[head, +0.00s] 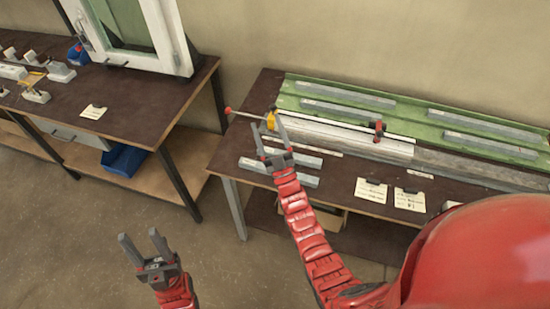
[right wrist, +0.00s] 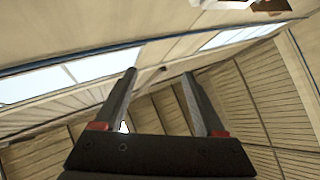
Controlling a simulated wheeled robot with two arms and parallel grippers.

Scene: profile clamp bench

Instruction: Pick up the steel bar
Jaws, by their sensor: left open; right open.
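Several grey bars show in the head view, and I cannot tell which is the steel bar. Two short bars lie on the dark bench top by my right gripper: one behind (head: 306,160) and one in front (head: 304,180). Other bars lie on a green tray (head: 420,117), such as one at its back left (head: 345,95). My right gripper (head: 270,134) is open, its fingers overlapping the bench's left part in the picture. The right wrist view shows its fingers (right wrist: 158,98) apart and empty against the ceiling. My left gripper (head: 143,237) is open and empty over the floor.
A long grey profile (head: 440,160) lies along the bench with a red-handled clamp (head: 378,130) and a red-and-yellow clamp (head: 271,120). Paper cards (head: 370,189) lie at the front edge. A second bench (head: 130,100) at left carries a window frame (head: 150,55). Floor between is clear.

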